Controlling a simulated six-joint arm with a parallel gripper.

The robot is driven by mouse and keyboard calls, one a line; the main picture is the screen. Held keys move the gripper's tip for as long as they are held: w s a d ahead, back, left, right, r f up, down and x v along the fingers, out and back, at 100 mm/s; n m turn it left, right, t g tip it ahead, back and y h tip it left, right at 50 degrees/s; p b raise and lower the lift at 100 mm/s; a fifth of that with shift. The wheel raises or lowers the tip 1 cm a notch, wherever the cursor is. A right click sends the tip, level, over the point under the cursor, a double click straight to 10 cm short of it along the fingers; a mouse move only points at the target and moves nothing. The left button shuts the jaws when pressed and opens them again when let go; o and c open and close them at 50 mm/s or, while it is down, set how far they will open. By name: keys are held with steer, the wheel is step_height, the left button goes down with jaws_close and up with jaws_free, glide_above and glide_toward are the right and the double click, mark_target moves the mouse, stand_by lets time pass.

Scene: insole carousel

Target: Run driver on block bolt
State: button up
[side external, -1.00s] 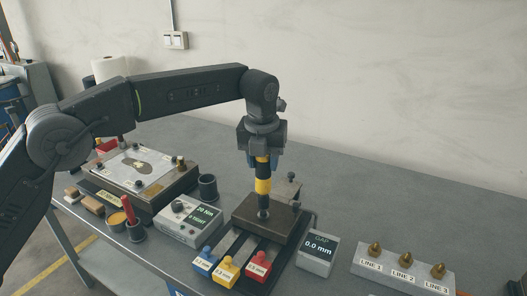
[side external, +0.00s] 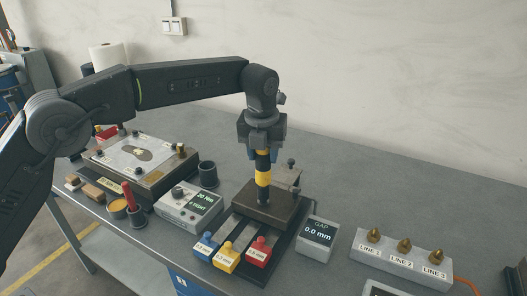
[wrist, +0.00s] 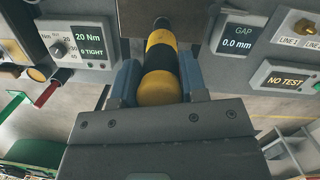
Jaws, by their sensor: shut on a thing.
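The driver (side external: 263,178) is black with a yellow band and stands upright, its tip down at the top of the dark block (side external: 284,212). My gripper (side external: 263,152) is shut on the driver's upper part. In the wrist view the driver (wrist: 160,88) shows yellow and black between the two blue fingers of my gripper (wrist: 158,85). The bolt is hidden under the driver's tip. The torque box (side external: 190,208) left of the block reads 20 Nm and TIGHT; it also shows in the wrist view (wrist: 80,45). The gap display (side external: 318,238) reads 0.0 mm.
Blue, yellow and red labelled gauges (side external: 227,256) sit in front of the block. A fixture with a clear plate (side external: 130,158) stands at left, near a dark cup (side external: 208,174). A LINE 1 to 3 rack (side external: 400,262) is at right. The wrist view shows a NO TEST display (wrist: 289,79).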

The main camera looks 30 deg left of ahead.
steer(key=shift+f, duration=1.1)
stand_by(3.2)
steer(key=shift+r, duration=2.95)
